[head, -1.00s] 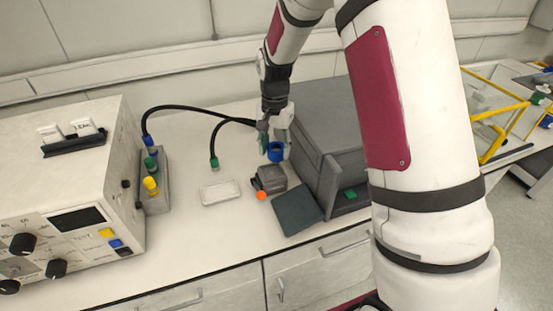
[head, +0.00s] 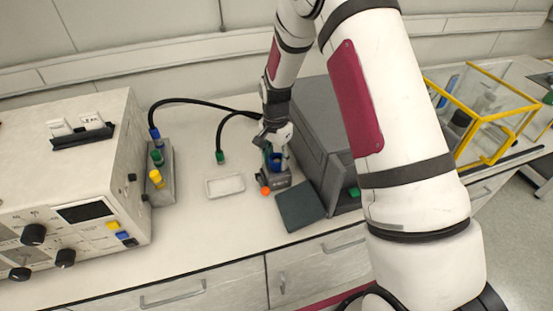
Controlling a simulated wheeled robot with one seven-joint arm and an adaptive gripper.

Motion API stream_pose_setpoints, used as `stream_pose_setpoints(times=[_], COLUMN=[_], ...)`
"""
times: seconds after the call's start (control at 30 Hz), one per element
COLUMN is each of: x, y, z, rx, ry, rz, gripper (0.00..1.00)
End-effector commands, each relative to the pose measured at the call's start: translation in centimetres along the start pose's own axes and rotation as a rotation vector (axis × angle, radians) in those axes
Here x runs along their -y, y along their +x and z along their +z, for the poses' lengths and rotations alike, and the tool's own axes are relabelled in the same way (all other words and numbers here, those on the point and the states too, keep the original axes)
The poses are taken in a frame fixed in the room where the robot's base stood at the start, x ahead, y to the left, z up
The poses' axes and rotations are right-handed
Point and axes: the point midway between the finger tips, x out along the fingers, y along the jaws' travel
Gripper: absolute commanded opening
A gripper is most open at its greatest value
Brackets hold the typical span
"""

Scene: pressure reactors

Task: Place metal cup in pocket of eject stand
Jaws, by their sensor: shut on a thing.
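My gripper (head: 271,150) is at the left side of the dark grey box, pointing down over the eject stand. It is shut on the metal cup (head: 275,160), which shows as a small blue piece between and below the fingers. The eject stand (head: 276,180) is a small dark grey block on the bench with an orange knob (head: 265,190) at its front. The cup is right at the top of the stand. The fingers and cup cover the pocket, so I cannot tell whether the cup is seated in it.
The dark grey box (head: 320,135) with a lowered flap (head: 301,206) stands close on the right. A white tray (head: 225,186) lies to the left. A white control unit (head: 70,170) and colored plugs (head: 156,178) are further left. A yellow-framed case (head: 485,110) stands at the right.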

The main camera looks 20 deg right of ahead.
Motion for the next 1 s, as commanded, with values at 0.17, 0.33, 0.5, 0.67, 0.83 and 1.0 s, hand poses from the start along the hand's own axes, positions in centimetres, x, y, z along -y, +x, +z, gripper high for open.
stream_pose_setpoints(times=[0.17, 0.33, 0.5, 0.67, 0.83, 1.0], x=[0.04, 0.04, 0.02, 0.01, 0.02, 0.11], y=[0.62, 0.64, 0.93, 0.91, 0.89, 0.01], z=[-0.05, -0.05, -0.03, -0.02, -0.03, -0.10], rx=[-0.001, -0.001, 0.000, 0.000, 0.000, -0.002], ry=[0.000, 0.000, 0.001, 0.000, 0.001, 0.000], rz=[-0.002, -0.001, -0.001, -0.001, -0.001, -0.003], gripper=[0.11, 0.11, 0.53, 0.64, 0.64, 0.64])
